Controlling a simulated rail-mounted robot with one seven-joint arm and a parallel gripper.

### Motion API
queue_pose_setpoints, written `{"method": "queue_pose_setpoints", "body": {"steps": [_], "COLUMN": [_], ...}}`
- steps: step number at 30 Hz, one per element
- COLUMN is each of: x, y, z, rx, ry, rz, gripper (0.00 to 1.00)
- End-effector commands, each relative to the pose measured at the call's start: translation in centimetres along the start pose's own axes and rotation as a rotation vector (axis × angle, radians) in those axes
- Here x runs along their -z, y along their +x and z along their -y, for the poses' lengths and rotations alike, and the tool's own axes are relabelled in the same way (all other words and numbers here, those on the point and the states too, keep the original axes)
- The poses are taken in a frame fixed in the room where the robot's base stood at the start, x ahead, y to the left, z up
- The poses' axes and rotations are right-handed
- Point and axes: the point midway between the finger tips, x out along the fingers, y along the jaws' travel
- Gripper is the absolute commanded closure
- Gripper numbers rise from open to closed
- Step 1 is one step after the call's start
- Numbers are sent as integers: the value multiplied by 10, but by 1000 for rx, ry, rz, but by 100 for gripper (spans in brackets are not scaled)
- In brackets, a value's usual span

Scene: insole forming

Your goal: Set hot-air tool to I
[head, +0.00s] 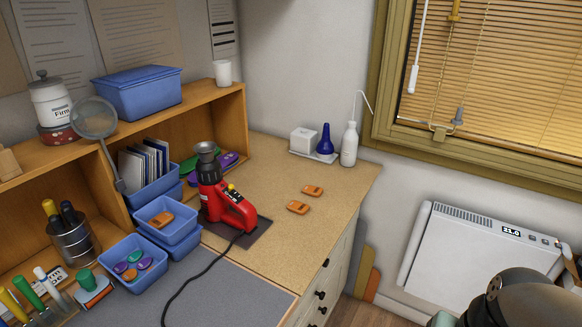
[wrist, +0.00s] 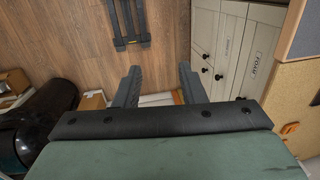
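The red hot-air tool (head: 226,207) stands on a dark pad (head: 262,226) on the workbench in the head view, its black nozzle pointing up and its black cord running toward the front. A small black-and-yellow marked area (head: 232,191) shows on its body; the switch setting is too small to read. My gripper (wrist: 158,82) shows in the wrist view with its two fingers apart and nothing between them. It is over the floor beside the drawer cabinet, away from the tool. The tool is not in the wrist view.
Two orange pieces (head: 298,207) lie on the bare cork benchtop (head: 275,170) right of the tool. Blue bins (head: 172,235) stand close on its left. A white bottle (head: 349,145) is at the back. White drawers (wrist: 228,45) and a heater (head: 480,255) bound the floor area.

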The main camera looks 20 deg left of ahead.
Motion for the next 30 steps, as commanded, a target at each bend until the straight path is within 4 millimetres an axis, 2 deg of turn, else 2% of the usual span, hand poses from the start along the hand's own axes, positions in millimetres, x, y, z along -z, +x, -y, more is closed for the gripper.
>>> {"method": "queue_pose_setpoints", "body": {"steps": [3, 5, 6, 8, 9, 12, 15, 18, 21, 24, 30], "x": [28, 43, 53, 69, 80, 110, 139, 164, 180, 188, 188], "y": [18, 24, 26, 30, 31, 34, 36, 39, 41, 41, 43], "z": [76, 122, 152, 196, 226, 291, 341, 372, 388, 396, 420], "rx": [215, 337, 417, 531, 606, 776, 911, 1006, 1064, 1089, 1092], "ry": [190, 305, 385, 506, 590, 796, 981, 1124, 1214, 1253, 1257], "rz": [123, 206, 266, 366, 438, 630, 811, 955, 1044, 1084, 1092], "gripper": [63, 63, 63, 63, 63, 63, 63, 63, 63, 63, 63]}}
